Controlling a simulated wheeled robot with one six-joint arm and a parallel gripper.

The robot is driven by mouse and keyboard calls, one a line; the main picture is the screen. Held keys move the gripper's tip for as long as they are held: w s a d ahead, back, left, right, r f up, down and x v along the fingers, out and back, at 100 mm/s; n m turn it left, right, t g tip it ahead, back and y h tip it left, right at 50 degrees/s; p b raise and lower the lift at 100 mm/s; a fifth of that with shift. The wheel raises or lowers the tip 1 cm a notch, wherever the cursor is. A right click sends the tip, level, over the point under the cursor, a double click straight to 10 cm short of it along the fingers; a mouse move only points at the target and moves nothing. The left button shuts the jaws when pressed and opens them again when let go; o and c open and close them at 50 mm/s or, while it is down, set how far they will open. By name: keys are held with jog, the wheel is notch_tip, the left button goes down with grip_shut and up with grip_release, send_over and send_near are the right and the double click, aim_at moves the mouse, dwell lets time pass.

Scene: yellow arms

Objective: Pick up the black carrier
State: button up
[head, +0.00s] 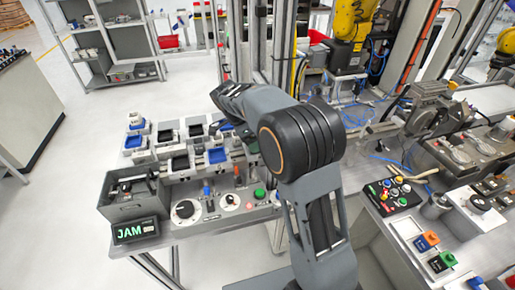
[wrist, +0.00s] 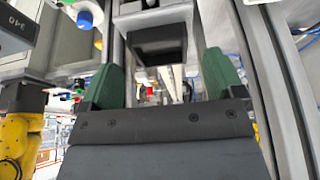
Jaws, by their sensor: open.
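Several carriers with black tops stand among blue-topped ones on the bench at left in the head view. One black carrier (head: 180,163) is near the middle, and others are behind it. In the wrist view, a dark block (wrist: 158,47) with a pale grey part above it lies ahead of the gap between my fingers. I cannot tell which carrier it is. My gripper (wrist: 162,82) is open, with a green pad on each side and nothing clearly held between them. In the head view, my own arm largely hides the gripper.
A grey bin (head: 130,200) and a display reading JAM (head: 136,231) stand at the bench's front left. A panel with knobs and buttons (head: 207,206) is in front of the carriers. Metal uprights rise behind my arm. A machine-covered table (head: 440,190) stands at right.

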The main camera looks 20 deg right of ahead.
jog(key=shift+p+x, duration=0.7)
jog(key=shift+x, duration=1.75)
jog(key=c, duration=0.9)
